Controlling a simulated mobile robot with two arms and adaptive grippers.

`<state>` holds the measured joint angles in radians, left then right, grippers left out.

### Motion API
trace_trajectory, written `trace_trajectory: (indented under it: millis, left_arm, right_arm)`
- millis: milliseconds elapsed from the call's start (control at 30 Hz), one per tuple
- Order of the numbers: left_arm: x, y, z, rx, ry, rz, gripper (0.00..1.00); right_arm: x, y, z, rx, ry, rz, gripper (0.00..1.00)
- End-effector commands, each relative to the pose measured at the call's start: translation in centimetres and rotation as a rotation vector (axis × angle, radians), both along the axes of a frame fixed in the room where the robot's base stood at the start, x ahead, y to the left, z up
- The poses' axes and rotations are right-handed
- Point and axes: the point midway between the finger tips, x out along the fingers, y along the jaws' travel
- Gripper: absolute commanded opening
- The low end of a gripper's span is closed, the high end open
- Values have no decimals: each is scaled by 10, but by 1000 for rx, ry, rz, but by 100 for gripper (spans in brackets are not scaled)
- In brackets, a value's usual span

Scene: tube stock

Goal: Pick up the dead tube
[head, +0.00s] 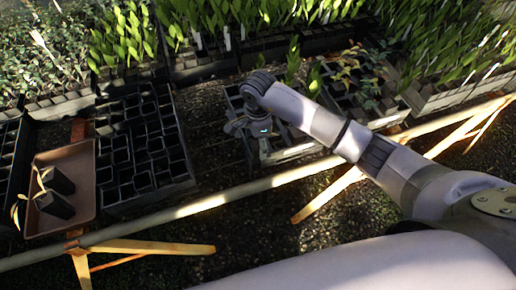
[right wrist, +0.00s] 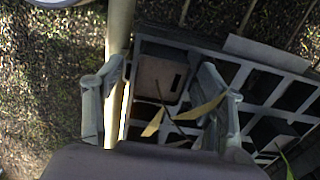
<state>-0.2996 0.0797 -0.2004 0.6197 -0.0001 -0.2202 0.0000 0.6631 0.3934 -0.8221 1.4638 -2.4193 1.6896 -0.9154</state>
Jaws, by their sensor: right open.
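My right gripper (head: 262,143) points down over the near left corner of a grey celled crate (head: 300,152). In the right wrist view its two fingers (right wrist: 158,105) stand apart, open and empty. Between them a plant with yellow-brown drooping leaves (right wrist: 205,108) shows above the crate's corner cell. Its tube is hard to make out below the leaves; I cannot tell whether the fingers reach beside it. My left gripper is not in view.
A brown tray (head: 72,158) at the left holds black tubes (head: 55,205) with yellowish leaves. Next to it stands a black crate of empty cells (head: 140,150). Crates of green plants (head: 125,40) line the back. A pale rail (head: 215,201) runs along the front.

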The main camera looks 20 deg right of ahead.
Motion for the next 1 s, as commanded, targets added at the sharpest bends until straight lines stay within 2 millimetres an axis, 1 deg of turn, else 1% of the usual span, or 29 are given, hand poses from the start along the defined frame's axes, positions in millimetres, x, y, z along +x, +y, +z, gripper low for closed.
trace_trajectory:
  millis: [233, 267, 1000]
  left_arm:
    - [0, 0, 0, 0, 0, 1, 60]
    - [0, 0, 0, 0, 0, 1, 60]
    - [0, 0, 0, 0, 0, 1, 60]
  right_arm:
    - [0, 0, -3, 0, 0, 0, 65]
    - [0, 0, -3, 0, 0, 0, 63]
    - [0, 0, -3, 0, 0, 0, 14]
